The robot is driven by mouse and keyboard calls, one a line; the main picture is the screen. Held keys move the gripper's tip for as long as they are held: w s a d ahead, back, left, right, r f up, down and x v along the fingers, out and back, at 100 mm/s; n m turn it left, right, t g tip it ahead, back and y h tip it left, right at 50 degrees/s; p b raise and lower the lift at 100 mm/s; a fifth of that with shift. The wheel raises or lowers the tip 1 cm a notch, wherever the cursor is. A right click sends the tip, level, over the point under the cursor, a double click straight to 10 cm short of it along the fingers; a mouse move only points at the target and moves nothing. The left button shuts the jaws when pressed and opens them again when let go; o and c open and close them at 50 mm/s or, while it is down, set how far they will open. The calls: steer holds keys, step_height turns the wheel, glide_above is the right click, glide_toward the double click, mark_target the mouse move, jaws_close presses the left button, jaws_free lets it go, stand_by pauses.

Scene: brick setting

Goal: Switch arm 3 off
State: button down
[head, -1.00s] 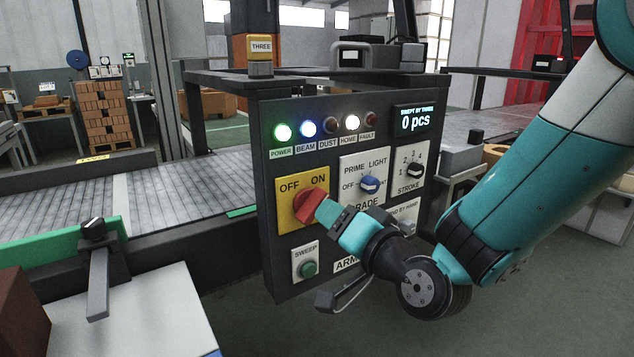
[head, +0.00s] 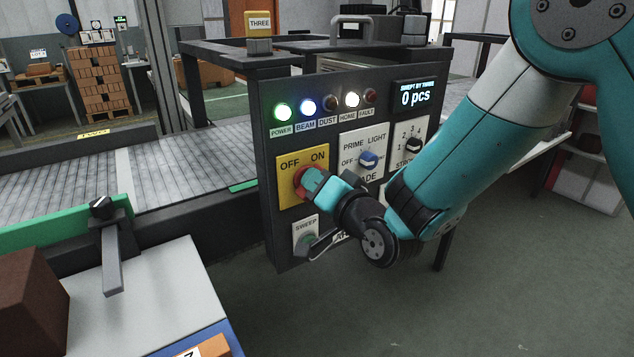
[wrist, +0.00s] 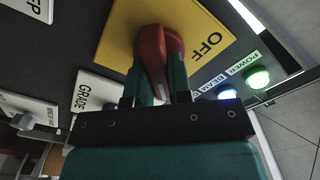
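A red rotary switch (head: 301,181) sits on a yellow plate (head: 290,196) marked OFF on the left and ON on the right, on a dark control panel (head: 268,230). My gripper (head: 314,182) is at the switch and covers much of it. In the wrist view, the two teal fingers of my gripper (wrist: 162,80) lie on both sides of the red switch handle (wrist: 153,48), close against it. The word ON is hidden there. Which mark the switch points to is hard to tell. The POWER lamp (head: 282,111) glows green.
A blue grade knob (head: 368,159) and a black stroke knob (head: 413,145) are right of the switch. A green sweep button (head: 308,239) is below, partly hidden. The display (head: 415,97) reads 0 pcs. A brown box (head: 30,300) stands at lower left.

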steer(key=shift+n+b, duration=0.35)
steer(key=shift+n, duration=0.05)
steer(key=n+b, duration=0.3)
steer(key=shift+a+f+n, duration=0.1)
steer(key=shift+n, duration=0.3)
steer(key=n+b, duration=0.3)
steer(key=n, duration=0.1)
steer(key=shift+s+a+b, duration=0.1)
steer(key=shift+s+b, duration=0.05)
steer(key=shift+b, duration=0.25)
steer(key=n+b, duration=0.3)
steer(key=n, duration=0.2)
steer(key=shift+a, duration=0.1)
steer(key=n+b, duration=0.2)
steer(key=n, duration=0.2)
steer(key=shift+s+a, duration=0.1)
steer(key=shift+r+n, duration=0.2)
steer(key=shift+n, duration=0.1)
steer(key=c, duration=1.1)
jaws_free()
steer(key=shift+o, duration=0.3)
